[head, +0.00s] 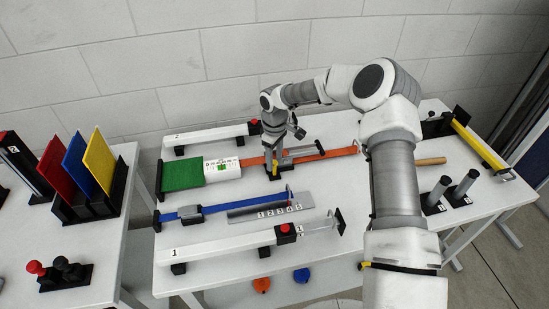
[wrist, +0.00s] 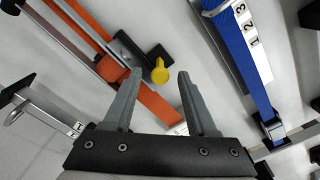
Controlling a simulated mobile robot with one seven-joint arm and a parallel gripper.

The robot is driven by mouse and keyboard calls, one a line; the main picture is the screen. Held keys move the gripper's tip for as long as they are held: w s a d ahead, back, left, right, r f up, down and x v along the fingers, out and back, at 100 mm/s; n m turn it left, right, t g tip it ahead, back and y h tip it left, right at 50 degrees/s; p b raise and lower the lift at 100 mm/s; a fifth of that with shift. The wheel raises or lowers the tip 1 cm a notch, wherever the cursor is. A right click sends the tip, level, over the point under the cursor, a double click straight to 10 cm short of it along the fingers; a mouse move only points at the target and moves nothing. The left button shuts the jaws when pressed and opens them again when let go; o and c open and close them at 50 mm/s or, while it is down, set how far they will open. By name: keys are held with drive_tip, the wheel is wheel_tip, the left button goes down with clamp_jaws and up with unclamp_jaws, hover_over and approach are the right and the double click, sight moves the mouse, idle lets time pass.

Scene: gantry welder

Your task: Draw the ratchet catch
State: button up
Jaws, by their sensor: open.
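A yellow knob (wrist: 160,70), which looks like the ratchet catch, sits on a black block (wrist: 132,52) beside an orange bar (wrist: 145,98) in the wrist view. My gripper (wrist: 160,76) is open, with its two fingertips on either side of the knob in the picture. I cannot tell how far they are from it in depth. In the head view my gripper (head: 273,168) points down over the orange bar (head: 325,155), and a bit of yellow shows at its tip. My gripper and arm hide most of the catch there.
A blue bar (head: 225,206) and a numbered grey plate (head: 268,209) lie in front of the orange bar. A long white beam (head: 225,247) is at the table's front. A green pad (head: 183,175) is to the left, and grey posts (head: 437,190) stand to the right.

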drive_tip(key=shift+c, duration=0.3)
clamp_jaws()
drive_tip(key=shift+f+b, duration=0.1)
drive_tip(key=shift+b, duration=0.3)
drive_tip(key=t+b, duration=0.1)
drive_tip(key=b, duration=0.2)
drive_tip(key=s+t+b, duration=0.1)
drive_tip(key=b, duration=0.2)
drive_tip(key=s+f+t+b, duration=0.1)
drive_tip(key=b, duration=0.1)
drive_tip(key=shift+s+d+t+y+b, duration=0.25)
drive_tip(key=shift+d+t+y+b, duration=0.05)
drive_tip(key=shift+t+y+b, duration=0.1)
drive_tip(key=s+t+b, duration=0.1)
drive_tip(key=b, duration=0.4)
drive_tip(key=s+f+t+b, duration=0.1)
drive_tip(key=b, duration=0.4)
drive_tip(key=shift+d+t, duration=0.15)
drive_tip(key=shift+t, duration=0.15)
drive_tip(key=b, duration=0.2)
drive_tip(key=t+b, duration=0.1)
drive_tip(key=b, duration=0.1)
drive_tip(key=shift+s+d+y, duration=0.1)
drive_tip(key=shift+s+y, duration=0.15)
drive_tip(key=shift+y, duration=0.05)
drive_tip(key=shift+s+t+b, duration=0.1)
drive_tip(key=shift+t+b, duration=0.2)
drive_tip(key=shift+b, duration=0.3)
